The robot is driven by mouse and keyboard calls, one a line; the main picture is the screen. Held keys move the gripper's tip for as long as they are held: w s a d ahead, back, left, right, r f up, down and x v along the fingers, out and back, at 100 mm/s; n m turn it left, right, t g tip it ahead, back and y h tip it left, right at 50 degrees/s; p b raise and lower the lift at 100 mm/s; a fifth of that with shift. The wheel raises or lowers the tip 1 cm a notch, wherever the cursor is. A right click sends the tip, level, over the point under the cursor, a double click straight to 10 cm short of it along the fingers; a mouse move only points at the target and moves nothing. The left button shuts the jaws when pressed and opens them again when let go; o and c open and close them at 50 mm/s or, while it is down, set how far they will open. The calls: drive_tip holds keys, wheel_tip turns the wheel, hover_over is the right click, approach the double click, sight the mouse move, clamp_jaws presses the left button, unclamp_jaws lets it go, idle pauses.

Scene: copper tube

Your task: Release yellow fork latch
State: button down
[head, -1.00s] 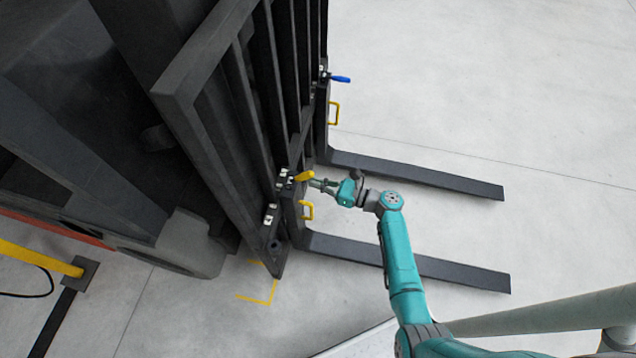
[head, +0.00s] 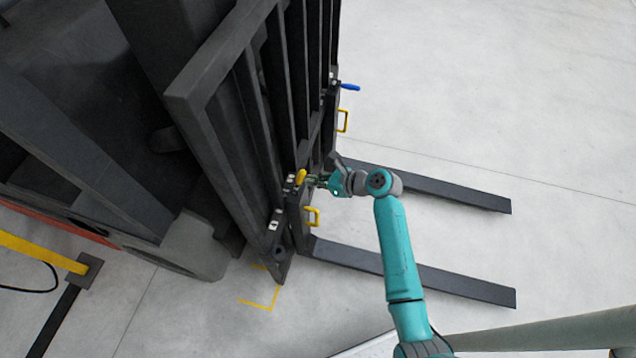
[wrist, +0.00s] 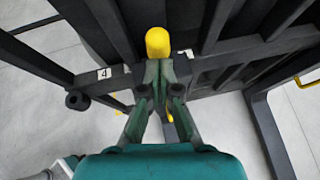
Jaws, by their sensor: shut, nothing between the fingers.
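The yellow latch handle (head: 300,177) sits on top of the near fork's upright, at the dark carriage. In the wrist view its rounded yellow end (wrist: 158,42) stands just beyond my fingertips. My gripper (head: 312,181) is shut and empty, with its tips against or very close to the handle's right side. In the wrist view my gripper (wrist: 158,68) has its fingers together and hides the lower part of the latch. I cannot tell for sure whether they touch. The near fork (head: 420,273) extends right, with a yellow loop handle (head: 312,216) on its upright.
The far fork (head: 440,186) has a blue latch handle (head: 349,86) and another yellow loop (head: 343,121). Dark carriage bars (head: 262,110) rise close behind the latch. A white plate marked 4 (wrist: 104,73) shows in the wrist view. Open floor (head: 480,90) lies to the right.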

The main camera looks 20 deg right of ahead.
drive_tip(key=shift+w+a+r, duration=0.2)
drive_tip(key=shift+a+r, duration=0.05)
drive_tip(key=shift+a, duration=0.05)
drive_tip(key=shift+r, duration=0.1)
idle(0.4)
